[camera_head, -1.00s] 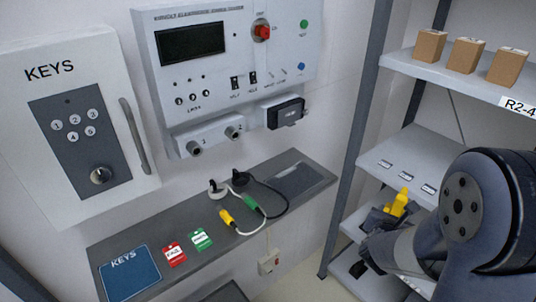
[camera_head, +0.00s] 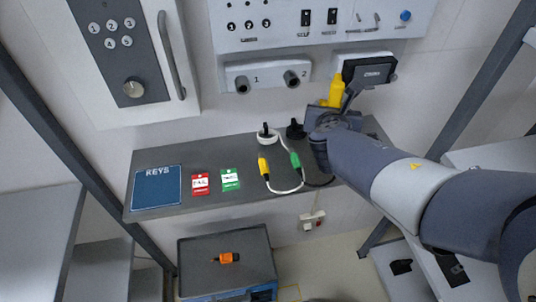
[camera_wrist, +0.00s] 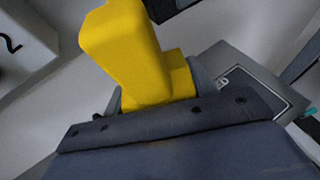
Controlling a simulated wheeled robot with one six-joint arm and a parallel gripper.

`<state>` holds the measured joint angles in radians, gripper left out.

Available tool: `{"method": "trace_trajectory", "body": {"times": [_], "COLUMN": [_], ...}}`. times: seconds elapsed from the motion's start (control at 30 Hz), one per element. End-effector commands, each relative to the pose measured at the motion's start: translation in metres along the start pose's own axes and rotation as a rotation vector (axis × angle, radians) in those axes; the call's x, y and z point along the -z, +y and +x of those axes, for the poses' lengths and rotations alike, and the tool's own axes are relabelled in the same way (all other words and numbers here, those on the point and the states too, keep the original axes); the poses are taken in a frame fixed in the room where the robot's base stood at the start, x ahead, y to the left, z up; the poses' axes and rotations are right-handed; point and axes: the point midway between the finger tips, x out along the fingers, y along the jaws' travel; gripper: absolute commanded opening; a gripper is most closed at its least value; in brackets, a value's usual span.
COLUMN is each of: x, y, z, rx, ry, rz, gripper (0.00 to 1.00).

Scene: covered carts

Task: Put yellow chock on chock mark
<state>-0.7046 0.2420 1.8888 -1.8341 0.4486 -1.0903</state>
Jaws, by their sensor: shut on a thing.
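The yellow chock (camera_head: 335,90) is in my gripper (camera_head: 342,108), held upright above the right part of the grey counter and in front of the wall panel. In the wrist view the chock (camera_wrist: 130,50) fills the space between the fingers of my gripper (camera_wrist: 158,95), which is shut on its lower part.
The grey counter (camera_head: 180,148) holds a blue KEYS mat (camera_head: 157,187), red (camera_head: 201,184) and green (camera_head: 230,180) tags, and cables with yellow and green connectors. A black device (camera_head: 368,70) is close behind the chock. A low cart (camera_head: 205,255) carries an orange item (camera_head: 228,258).

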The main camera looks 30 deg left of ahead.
Motion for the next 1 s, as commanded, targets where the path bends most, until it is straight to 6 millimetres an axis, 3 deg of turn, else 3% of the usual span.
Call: {"method": "trace_trajectory", "body": {"times": [0.07, 0.3, 0.7, 1.0], "x": [0.003, 0.045, 0.087, 0.089], "y": [0.007, 0.008, 0.008, 0.008], "z": [-0.001, 0.016, 0.034, 0.035], "rx": [-0.015, -0.019, -0.017, -0.018], "ry": [-0.002, 0.001, -0.001, -0.003], "rz": [-0.004, -0.009, -0.007, -0.005], "gripper": [0.22, 0.22, 0.22, 0.22]}}
